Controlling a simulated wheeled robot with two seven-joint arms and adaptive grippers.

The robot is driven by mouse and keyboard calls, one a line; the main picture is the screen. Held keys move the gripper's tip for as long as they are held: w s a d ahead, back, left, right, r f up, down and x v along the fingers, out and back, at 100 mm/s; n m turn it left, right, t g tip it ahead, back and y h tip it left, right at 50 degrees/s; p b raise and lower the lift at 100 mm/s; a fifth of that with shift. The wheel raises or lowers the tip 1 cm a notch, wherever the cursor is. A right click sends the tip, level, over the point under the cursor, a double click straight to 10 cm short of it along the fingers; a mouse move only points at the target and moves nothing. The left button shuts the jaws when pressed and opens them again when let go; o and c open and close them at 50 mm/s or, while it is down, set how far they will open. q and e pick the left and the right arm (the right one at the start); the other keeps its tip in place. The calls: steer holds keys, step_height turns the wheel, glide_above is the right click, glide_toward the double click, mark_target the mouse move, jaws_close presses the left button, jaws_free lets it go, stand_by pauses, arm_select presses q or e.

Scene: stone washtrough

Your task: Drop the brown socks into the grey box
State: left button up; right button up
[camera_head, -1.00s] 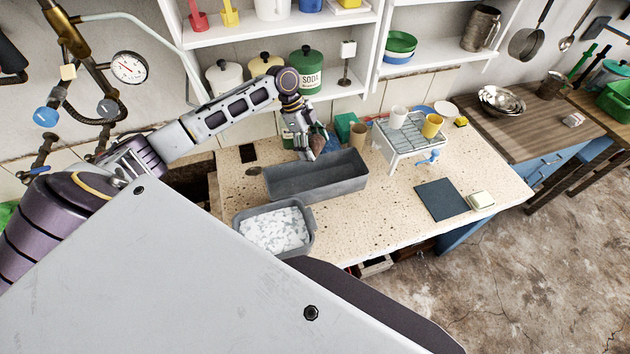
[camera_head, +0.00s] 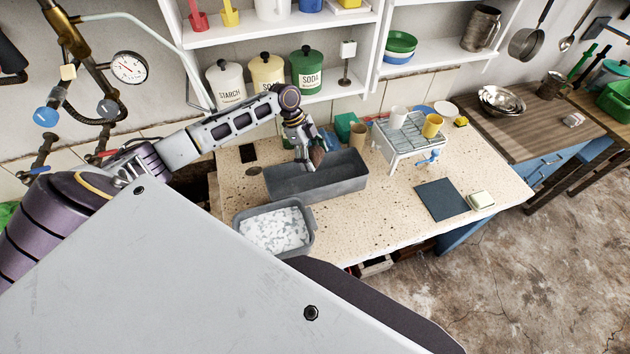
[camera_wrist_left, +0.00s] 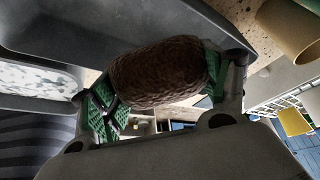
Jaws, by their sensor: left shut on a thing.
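My left gripper (camera_head: 308,167) is shut on the brown socks (camera_wrist_left: 158,72), a rolled, knitted dark-brown bundle between its green finger pads. A bit of the bundle also shows beside the fingers in the head view (camera_head: 319,156). The gripper and socks are over the back part of the long grey box (camera_head: 335,187). In the head view, the box stands open on the speckled stone top, and its visible inside looks empty. Its grey wall also shows in the wrist view (camera_wrist_left: 110,28). My right gripper is not in view.
A smaller grey tub (camera_head: 308,245) with white stuff in it stands in front of the box. A wire rack (camera_head: 407,135) with cups, a tan cup (camera_head: 357,133) and a green box (camera_head: 346,122) are behind and right. A dark mat (camera_head: 441,199) lies to the right.

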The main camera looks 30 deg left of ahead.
arm_select(q)
steer(key=o, duration=1.2)
steer(key=shift+c, duration=0.2)
steer(key=shift+r, duration=0.1)
steer(key=v, duration=1.2)
